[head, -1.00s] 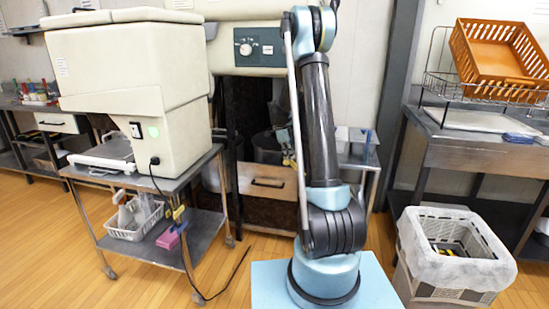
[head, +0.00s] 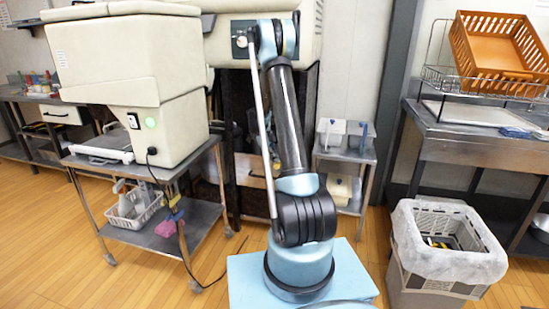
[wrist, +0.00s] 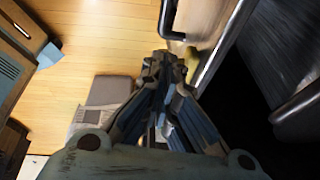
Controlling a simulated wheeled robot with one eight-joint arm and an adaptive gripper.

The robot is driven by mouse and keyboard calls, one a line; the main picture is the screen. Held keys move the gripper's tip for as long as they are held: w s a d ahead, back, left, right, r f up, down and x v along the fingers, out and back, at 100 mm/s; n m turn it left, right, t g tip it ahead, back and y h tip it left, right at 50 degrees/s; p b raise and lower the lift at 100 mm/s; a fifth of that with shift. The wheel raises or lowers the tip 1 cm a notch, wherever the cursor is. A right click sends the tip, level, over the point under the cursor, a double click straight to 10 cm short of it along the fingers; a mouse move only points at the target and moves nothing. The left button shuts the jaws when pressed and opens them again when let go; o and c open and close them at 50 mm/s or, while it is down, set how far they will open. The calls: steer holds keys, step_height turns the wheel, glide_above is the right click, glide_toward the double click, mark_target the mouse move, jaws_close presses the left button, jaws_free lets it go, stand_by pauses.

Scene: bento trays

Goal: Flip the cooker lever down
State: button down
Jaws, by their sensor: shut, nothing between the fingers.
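In the head view the beige cooker (head: 219,55) stands behind my arm. Its front panel with a round knob (head: 241,42) is partly covered by my arm. I cannot make out the lever in either view. My gripper (wrist: 163,62) shows in the wrist view with its fingers together and nothing between them. In the head view my arm hides it. In the wrist view a dark bar-shaped handle (wrist: 167,22) is just beyond the fingertips, apart from them as far as I can tell.
A large beige machine (head: 130,60) stands on a metal cart (head: 207,222) at the left. A lined bin (head: 440,265) stands on the floor at the right, below an orange basket (head: 480,45) on a rack. A small metal stand (head: 345,153) is behind my arm. Wooden floor is clear at front left.

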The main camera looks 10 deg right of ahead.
steer(key=shift+a+f, duration=0.1)
steer(key=shift+f, duration=0.2)
stand_by(0.4)
steer(key=w+a+r, duration=0.2)
steer(key=a+r, duration=0.6)
steer(key=r, duration=0.1)
steer(key=shift+w+a+r, duration=0.25)
steer(key=shift+w+r, duration=0.05)
